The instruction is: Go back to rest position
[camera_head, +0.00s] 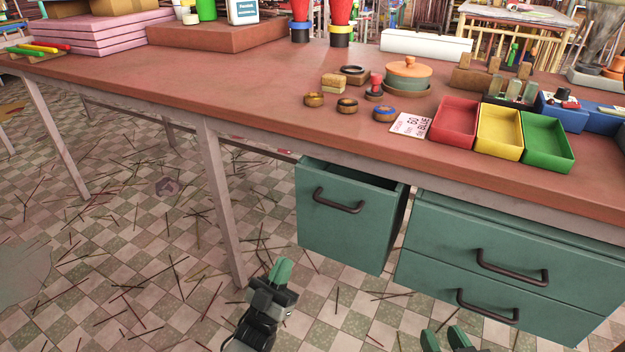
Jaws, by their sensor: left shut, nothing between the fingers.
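My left gripper (281,271) is in front of the table, left of the open green drawer and below the tabletop. Its green fingertips are together, with nothing seen between them. My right gripper (445,338) shows only at the bottom edge, below the closed drawers. Its two green fingertips stand apart with nothing visible between them. The rest of it is out of the frame. The green drawer (341,220) with a dark handle is pulled out under the table; its visible inside is dark.
The red-brown table (230,85) spans the view. Red (455,118), yellow (499,130) and green (546,140) trays stand near its front edge, beside a white card (411,125). Closed drawers (500,265) sit at the right. Incense sticks litter the tiled floor (130,220).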

